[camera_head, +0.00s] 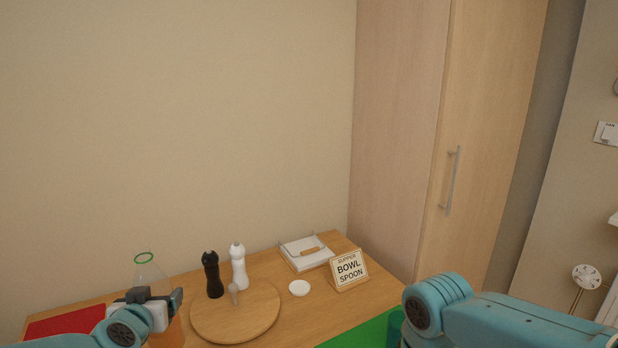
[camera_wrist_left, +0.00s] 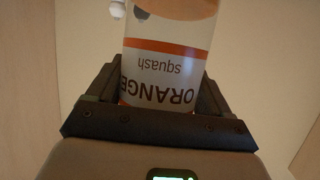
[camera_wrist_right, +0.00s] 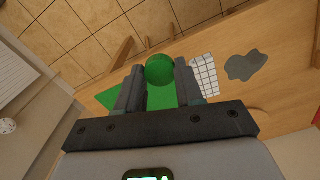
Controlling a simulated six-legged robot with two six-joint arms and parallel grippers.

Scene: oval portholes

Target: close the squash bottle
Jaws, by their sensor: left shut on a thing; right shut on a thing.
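The squash bottle (camera_head: 150,272) stands upright at the left of the table, clear, with a green ring around its open-looking top. Its label reads "ORANGE squash" in the left wrist view (camera_wrist_left: 158,78). My left gripper (camera_head: 152,298) is shut on the bottle's body, with a finger on each side. A round green cap (camera_wrist_right: 160,69) sits between the fingertips of my right gripper (camera_wrist_right: 160,80), which is shut on it.
A round wooden board (camera_head: 262,318) lies beside a black mill (camera_head: 212,276) and a white mill (camera_head: 239,268). A green mat (camera_head: 355,335) lies at the front, a red one (camera_head: 62,323) at left.

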